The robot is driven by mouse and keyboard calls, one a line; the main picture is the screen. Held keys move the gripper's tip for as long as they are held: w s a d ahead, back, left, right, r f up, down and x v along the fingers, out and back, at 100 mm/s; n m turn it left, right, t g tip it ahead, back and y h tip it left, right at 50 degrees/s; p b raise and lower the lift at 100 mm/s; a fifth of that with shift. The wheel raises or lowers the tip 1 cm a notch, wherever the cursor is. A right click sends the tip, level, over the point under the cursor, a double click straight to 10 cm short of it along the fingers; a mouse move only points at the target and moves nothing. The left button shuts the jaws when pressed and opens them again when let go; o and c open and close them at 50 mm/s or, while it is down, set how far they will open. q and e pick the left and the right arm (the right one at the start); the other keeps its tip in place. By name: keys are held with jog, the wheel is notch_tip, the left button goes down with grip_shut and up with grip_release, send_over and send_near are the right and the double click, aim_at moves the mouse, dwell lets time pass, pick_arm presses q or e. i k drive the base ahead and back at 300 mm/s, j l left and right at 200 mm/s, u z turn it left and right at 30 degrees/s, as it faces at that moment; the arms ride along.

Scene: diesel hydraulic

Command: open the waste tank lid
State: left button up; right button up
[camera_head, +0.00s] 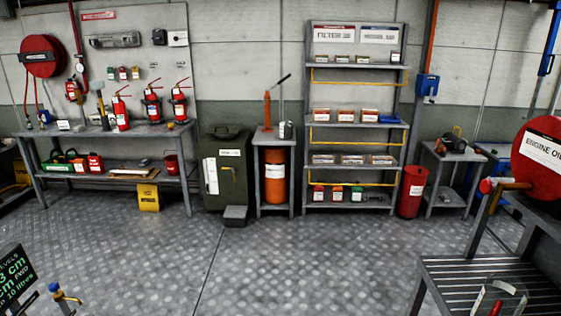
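A dark green upright bin (232,181), which looks like the waste tank, stands against the back wall between the left bench and a small stand. Its lid (222,133) looks shut on top. White labels are on its front and are too small to read. A grey block like a pedal (235,215) sits on the floor at its front foot. Neither of my grippers shows in the head view.
A long bench (60,132) with fire extinguishers stands left of the bin. A small stand (272,135) with an orange cylinder (275,178) is close on its right, then a tall shelf (355,67). The metal floor (250,270) before the bin is clear. A slatted bench (445,275) fills the lower right.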

aim_at(230, 129)
jog(key=i, duration=2.4)
jog(key=i+u, duration=0.15)
jog(key=i, duration=0.45)
jog(key=i+u, duration=0.15)
jog(key=i, duration=0.45)
jog(key=i+l+u, duration=0.15)
jog(key=i, duration=0.45)
jog(key=i+l+u, duration=0.15)
jog(key=i, duration=0.4)
